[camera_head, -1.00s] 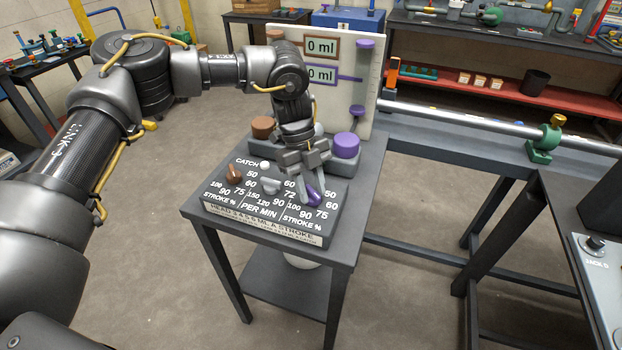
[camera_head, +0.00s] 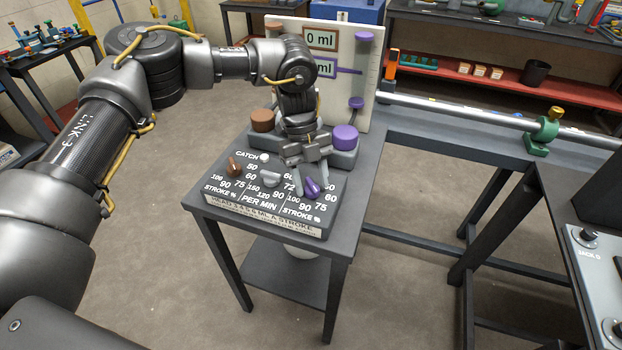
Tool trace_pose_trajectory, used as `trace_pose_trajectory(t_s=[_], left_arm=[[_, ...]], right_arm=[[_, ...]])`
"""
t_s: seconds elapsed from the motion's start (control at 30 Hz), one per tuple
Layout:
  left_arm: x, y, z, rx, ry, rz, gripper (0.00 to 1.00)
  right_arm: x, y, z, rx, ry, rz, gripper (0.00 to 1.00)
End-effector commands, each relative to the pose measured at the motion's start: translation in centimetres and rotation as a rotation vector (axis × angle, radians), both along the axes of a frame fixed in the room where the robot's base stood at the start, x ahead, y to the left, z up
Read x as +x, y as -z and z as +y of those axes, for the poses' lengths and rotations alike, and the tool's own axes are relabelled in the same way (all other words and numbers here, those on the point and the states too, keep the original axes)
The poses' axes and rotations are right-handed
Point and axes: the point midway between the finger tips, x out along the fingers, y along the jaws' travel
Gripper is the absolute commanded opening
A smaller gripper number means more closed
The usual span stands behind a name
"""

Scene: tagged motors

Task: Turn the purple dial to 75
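The purple dial (camera_head: 312,187) is a small pointed knob at the right of a dark sloped control panel (camera_head: 240,205). White numbers 50, 60, 75, 90 and 100 are printed around it, over "STROKE %". My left gripper (camera_head: 311,180) reaches down over it with fingers apart, one on each side. Whether they touch the dial is unclear. The fingers partly cover the dial, so its exact setting is hard to read. My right gripper is out of view.
A brown dial (camera_head: 234,167), a grey dial (camera_head: 270,178) and a white catch button (camera_head: 264,157) share the panel. Behind stand brown (camera_head: 263,120) and purple (camera_head: 345,138) cylinders and a display board (camera_head: 343,88), both readouts showing 0 ml. A steel rail (camera_head: 455,112) runs right.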

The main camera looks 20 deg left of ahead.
Motion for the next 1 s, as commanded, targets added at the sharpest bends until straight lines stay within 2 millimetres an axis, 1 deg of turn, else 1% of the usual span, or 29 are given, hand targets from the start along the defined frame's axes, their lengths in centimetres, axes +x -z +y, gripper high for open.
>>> trace_pose_trajectory(t_s=[0.27,0.4,0.47,0.67,0.87,1.0], left_arm=[[0.0,0.0,0.0,0.000,-0.001,0.000,0.54],[0.2,-0.6,0.2,0.001,-0.001,0.000,0.54],[0.5,-1.4,0.4,0.001,-0.001,-0.003,0.54],[1.7,-5.1,1.3,0.001,-0.004,-0.004,0.54],[2.7,-8.5,2.2,0.003,-0.002,-0.002,0.54],[3.0,-9.7,2.5,0.001,0.000,0.000,0.54]], right_arm=[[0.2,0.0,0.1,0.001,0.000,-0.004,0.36],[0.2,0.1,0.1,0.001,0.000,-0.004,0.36],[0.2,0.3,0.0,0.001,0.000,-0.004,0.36],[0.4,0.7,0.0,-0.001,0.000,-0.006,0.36],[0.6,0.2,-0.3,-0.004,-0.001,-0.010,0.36],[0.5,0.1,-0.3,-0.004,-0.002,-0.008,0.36]])
